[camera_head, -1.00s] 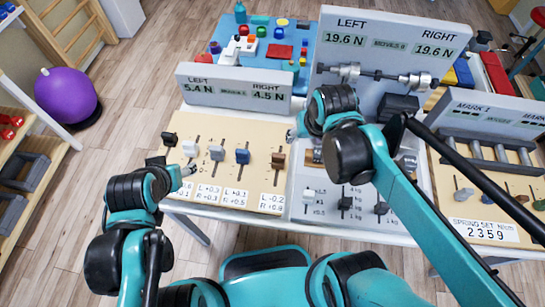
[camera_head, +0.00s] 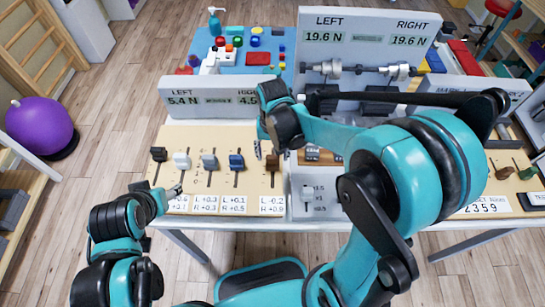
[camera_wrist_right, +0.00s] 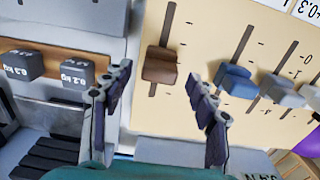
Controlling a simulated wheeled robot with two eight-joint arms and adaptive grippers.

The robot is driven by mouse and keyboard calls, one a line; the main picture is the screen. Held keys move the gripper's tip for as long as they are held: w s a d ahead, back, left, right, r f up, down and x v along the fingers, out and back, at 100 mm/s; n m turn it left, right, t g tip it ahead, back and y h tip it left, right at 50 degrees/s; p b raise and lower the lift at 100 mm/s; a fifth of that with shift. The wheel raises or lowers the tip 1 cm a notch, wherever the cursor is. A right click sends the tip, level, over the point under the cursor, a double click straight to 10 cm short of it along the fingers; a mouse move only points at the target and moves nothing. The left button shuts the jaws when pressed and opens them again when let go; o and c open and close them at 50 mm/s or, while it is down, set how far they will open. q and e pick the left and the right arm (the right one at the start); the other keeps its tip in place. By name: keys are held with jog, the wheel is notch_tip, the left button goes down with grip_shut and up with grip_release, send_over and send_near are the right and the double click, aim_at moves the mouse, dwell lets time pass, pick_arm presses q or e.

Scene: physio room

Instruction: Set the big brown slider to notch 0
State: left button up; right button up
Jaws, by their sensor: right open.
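The big brown slider (camera_head: 272,163) is the rightmost knob on the cream slider board (camera_head: 205,143), toward the display end of its slot. In the right wrist view the brown slider (camera_wrist_right: 160,66) shows between and just beyond my fingertips, with no contact visible. My right gripper (camera_head: 261,150) is open over the board beside this knob; its two fingers show apart in the wrist view (camera_wrist_right: 159,76). My left gripper (camera_head: 176,191) is at the board's front left edge; its jaw opening is too small to judge.
Blue (camera_head: 236,162), grey-blue (camera_head: 209,162), white (camera_head: 181,160) and dark (camera_head: 158,154) sliders stand left of the brown one. A grey display panel (camera_head: 205,86) rises behind them. Grey weights (camera_wrist_right: 78,73) lie on the neighbouring station. My right arm covers much of that station.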

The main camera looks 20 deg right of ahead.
jog(key=shift+f, duration=0.55)
grip_shut()
jog(key=s, duration=0.2)
jog(key=s+a, duration=0.1)
jog(key=s, duration=0.2)
jog(key=shift+s+a+r+p, duration=0.1)
jog(key=shift+s+a+p, duration=0.2)
jog(key=shift+s+p, duration=0.1)
jog(key=shift+s, duration=0.15)
grip_release()
jog(key=shift+s+a, duration=0.1)
